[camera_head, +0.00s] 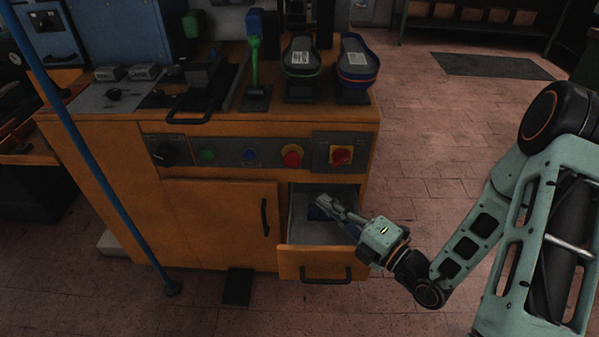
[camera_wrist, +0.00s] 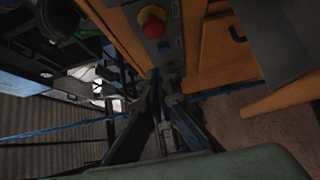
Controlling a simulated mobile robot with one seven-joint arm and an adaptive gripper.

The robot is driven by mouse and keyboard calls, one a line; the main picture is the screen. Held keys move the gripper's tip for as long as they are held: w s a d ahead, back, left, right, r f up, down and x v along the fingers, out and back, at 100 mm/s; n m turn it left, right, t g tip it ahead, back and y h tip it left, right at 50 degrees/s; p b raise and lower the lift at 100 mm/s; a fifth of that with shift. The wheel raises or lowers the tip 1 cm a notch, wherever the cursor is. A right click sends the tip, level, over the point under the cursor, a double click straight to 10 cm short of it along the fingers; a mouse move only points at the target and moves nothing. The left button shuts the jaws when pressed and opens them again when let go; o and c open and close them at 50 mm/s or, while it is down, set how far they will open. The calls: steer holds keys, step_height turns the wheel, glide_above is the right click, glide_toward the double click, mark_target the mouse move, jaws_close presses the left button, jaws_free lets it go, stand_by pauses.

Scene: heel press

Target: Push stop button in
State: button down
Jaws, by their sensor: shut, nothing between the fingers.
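The stop button is a red mushroom head on a yellow base (camera_head: 292,155), on the dark control strip of the orange cabinet. It also shows at the top of the wrist view (camera_wrist: 153,27). To its right on the strip is a red rotary switch on a yellow plate (camera_head: 341,155). My gripper (camera_head: 322,203) is shut and empty, below and a little right of the stop button, apart from it, over the open drawer. In the wrist view its fingertips (camera_wrist: 163,80) sit below the button in the picture. I cannot tell how far in the button is.
An open drawer (camera_head: 313,262) juts out below the strip, under my gripper. Green (camera_head: 207,154) and blue (camera_head: 249,155) buttons and a black knob (camera_head: 163,154) sit to the left on the strip. A blue pole (camera_head: 95,150) stands at left. Shoe-like forms (camera_head: 300,62) stand on top.

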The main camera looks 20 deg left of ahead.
steer(key=shift+a, duration=0.1)
steer(key=b, duration=0.2)
glide_toward(289, 163)
steer(key=a, duration=0.5)
steer(key=w+b, duration=0.1)
steer(key=w, duration=0.2)
steer(key=shift+a, duration=0.1)
steer(key=shift+w, duration=0.1)
